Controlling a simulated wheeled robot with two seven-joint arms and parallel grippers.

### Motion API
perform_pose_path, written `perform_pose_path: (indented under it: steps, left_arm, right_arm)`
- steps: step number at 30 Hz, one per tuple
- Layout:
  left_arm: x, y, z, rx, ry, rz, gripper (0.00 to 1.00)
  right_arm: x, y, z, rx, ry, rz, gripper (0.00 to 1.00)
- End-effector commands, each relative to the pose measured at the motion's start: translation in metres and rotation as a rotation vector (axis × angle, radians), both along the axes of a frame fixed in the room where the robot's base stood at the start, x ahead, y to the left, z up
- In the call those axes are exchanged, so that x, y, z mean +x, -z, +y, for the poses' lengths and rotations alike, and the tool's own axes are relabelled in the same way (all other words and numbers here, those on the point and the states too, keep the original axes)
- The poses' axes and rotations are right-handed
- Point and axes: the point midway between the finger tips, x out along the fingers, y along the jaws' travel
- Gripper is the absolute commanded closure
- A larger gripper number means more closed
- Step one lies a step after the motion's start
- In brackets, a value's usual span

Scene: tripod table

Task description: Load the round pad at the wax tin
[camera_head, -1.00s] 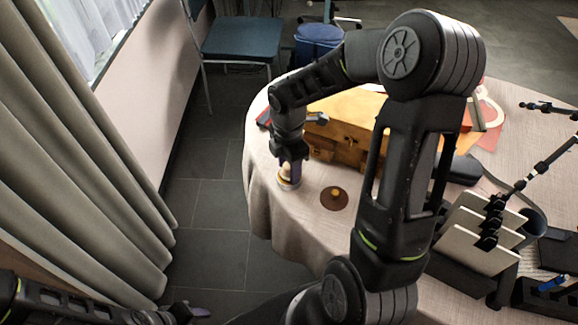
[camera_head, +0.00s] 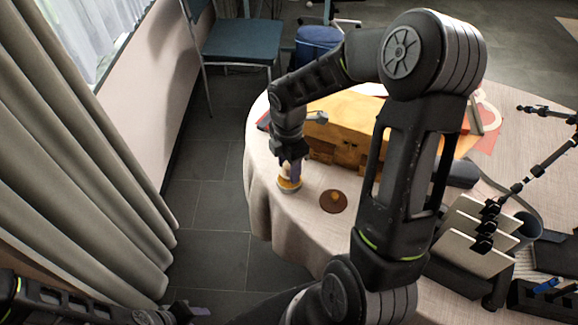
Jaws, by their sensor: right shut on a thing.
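My right gripper (camera_head: 290,169) points down at the table's left edge, shut on a small pale thing, likely the round pad, mostly hidden between its fingers. Right below it is a small round tin with an orange-yellow top (camera_head: 289,187), likely the wax tin. The held thing is at the tin; whether they touch is too small to tell.
A yellow-brown wooden case (camera_head: 345,128) stands behind the tin and disc on the round, cloth-covered table (camera_head: 285,220). A rack with pale panels (camera_head: 475,240) and a jointed black stand (camera_head: 548,165) are at the right. My right arm hides the table's middle.

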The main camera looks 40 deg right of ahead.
Motion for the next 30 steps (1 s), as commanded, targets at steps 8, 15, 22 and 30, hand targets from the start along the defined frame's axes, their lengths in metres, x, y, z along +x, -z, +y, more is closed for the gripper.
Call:
perform_pose_path:
  steps: [8,15,22,30]
  left_arm:
    - [0.0,-0.025,0.0,0.0,0.0,0.0,0.6]
    - [0.0,-0.041,0.0,0.0,0.0,0.0,0.6]
    - [0.0,-0.041,0.0,0.0,0.0,0.0,0.6]
    - [0.0,-0.041,0.0,0.0,0.0,0.0,0.6]
  right_arm:
    - [0.001,-0.029,0.0,0.0,0.0,-0.002,0.86]
    - [0.001,-0.048,0.0,0.0,0.001,-0.003,0.86]
    - [0.001,-0.049,0.0,0.0,0.001,-0.002,0.86]
    - [0.001,-0.049,0.0,0.0,0.001,-0.002,0.86]
